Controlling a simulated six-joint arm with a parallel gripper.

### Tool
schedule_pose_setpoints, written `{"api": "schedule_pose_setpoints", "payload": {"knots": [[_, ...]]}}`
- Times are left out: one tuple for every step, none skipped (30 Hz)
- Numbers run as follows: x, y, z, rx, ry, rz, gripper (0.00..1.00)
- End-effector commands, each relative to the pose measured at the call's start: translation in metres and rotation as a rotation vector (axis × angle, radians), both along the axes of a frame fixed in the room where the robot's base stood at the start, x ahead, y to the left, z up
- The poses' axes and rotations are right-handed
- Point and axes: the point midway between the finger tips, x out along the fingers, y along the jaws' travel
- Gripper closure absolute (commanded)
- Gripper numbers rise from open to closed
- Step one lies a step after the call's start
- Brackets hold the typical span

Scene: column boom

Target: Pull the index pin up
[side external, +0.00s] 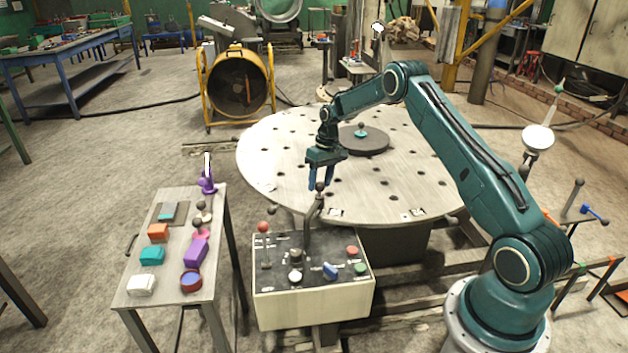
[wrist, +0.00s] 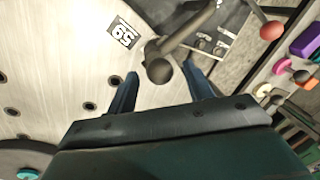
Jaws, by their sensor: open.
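My gripper (side external: 320,180) hangs fingers down at the near edge of the round table, open. A dark ball knob (side external: 319,187) on a bent dark rod stands just below the fingertips; it looks like the index pin's handle, though I cannot be sure. In the wrist view the knob (wrist: 159,70) lies between the two open fingers (wrist: 160,76), and its rod runs to the upper right. No contact between fingers and knob shows.
The round table (side external: 280,150) has many holes and a dark hub (side external: 364,141). A control box (side external: 312,305) with buttons and a red-knobbed lever (side external: 264,228) stands in front. A side table (side external: 130,290) at left holds small coloured parts. A numbered label (wrist: 122,33) lies near the knob.

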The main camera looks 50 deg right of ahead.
Motion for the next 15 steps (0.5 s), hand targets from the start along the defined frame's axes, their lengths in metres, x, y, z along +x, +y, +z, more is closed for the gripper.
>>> {"api": "schedule_pose_setpoints", "payload": {"knots": [[-0.0001,0.0007,-0.0024,0.000,0.001,0.000,0.48],[0.0000,0.0009,-0.0034,0.000,0.001,0.001,0.48],[0.0000,0.0011,-0.0043,0.000,0.001,0.001,0.48],[0.0000,0.0011,-0.0047,0.000,0.001,0.001,0.48],[0.0000,0.0011,-0.0051,0.000,0.001,0.001,0.48],[0.0000,0.0012,-0.0053,0.000,0.000,0.001,0.48],[0.0000,0.0011,-0.0053,0.000,0.000,0.001,0.48],[0.0000,0.0011,-0.0053,0.000,0.000,0.001,0.48],[0.0000,0.0011,-0.0053,0.000,0.000,0.001,0.48],[0.0000,0.0011,-0.0052,0.000,0.000,0.001,0.48],[0.0000,0.0011,-0.0052,0.000,0.000,0.001,0.48],[0.0000,0.0011,-0.0052,0.000,0.000,0.001,0.50],[0.0000,0.0011,-0.0052,0.000,0.000,0.001,0.56],[0.0000,0.0011,-0.0051,0.000,0.000,0.001,0.62],[0.0000,0.0011,-0.0051,0.000,0.000,0.001,0.70]]}}
